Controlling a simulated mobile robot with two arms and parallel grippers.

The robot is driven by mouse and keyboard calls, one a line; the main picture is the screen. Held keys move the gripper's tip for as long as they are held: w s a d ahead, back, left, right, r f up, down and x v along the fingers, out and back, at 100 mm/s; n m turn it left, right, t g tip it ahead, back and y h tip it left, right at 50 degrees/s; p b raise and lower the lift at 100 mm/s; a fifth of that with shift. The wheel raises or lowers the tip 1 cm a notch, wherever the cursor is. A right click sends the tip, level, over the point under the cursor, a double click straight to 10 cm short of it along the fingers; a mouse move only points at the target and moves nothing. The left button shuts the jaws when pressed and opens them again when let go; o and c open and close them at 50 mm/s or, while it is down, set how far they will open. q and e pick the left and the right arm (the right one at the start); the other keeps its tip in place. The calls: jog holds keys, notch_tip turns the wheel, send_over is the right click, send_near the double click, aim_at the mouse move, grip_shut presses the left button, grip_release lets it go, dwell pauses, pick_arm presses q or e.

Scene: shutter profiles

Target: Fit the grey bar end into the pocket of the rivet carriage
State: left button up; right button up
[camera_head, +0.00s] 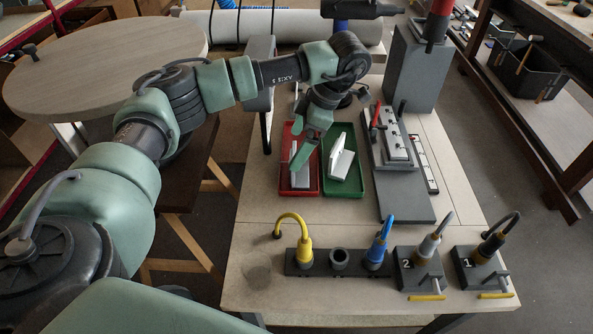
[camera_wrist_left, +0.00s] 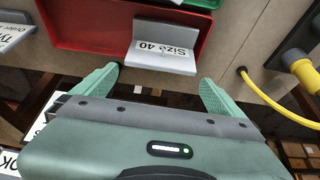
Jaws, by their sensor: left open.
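A light grey angled piece marked "Size 40" (camera_wrist_left: 165,45) lies in the red tray (camera_wrist_left: 75,25) in the left wrist view; I cannot tell whether it is the grey bar end. In the head view a grey piece (camera_head: 300,180) lies in the same red tray (camera_head: 286,185), partly behind my gripper. My left gripper (camera_head: 304,155) is over that tray, pointing down. Its fingers (camera_wrist_left: 157,88) are apart and empty, with the marked piece ahead of the gap. A grey stepped fixture (camera_head: 396,148) with a red handle, possibly the rivet carriage, stands to the right. Its pocket is not clear.
A green tray (camera_head: 348,191) with a whitish angled piece (camera_head: 341,158) adjoins the red tray. A dark rack (camera_head: 338,266) with yellow and blue cabled plugs and two numbered blocks line the front edge. A grey column (camera_head: 408,75) stands behind the fixture.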

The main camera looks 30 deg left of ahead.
aim_at(292, 155)
pick_arm(q)
jog(key=shift+p+x, duration=0.4)
jog(key=shift+x, duration=2)
jog(key=shift+w+d, duration=0.1)
jog(key=shift+d, duration=0.05)
jog(key=c, duration=1.2)
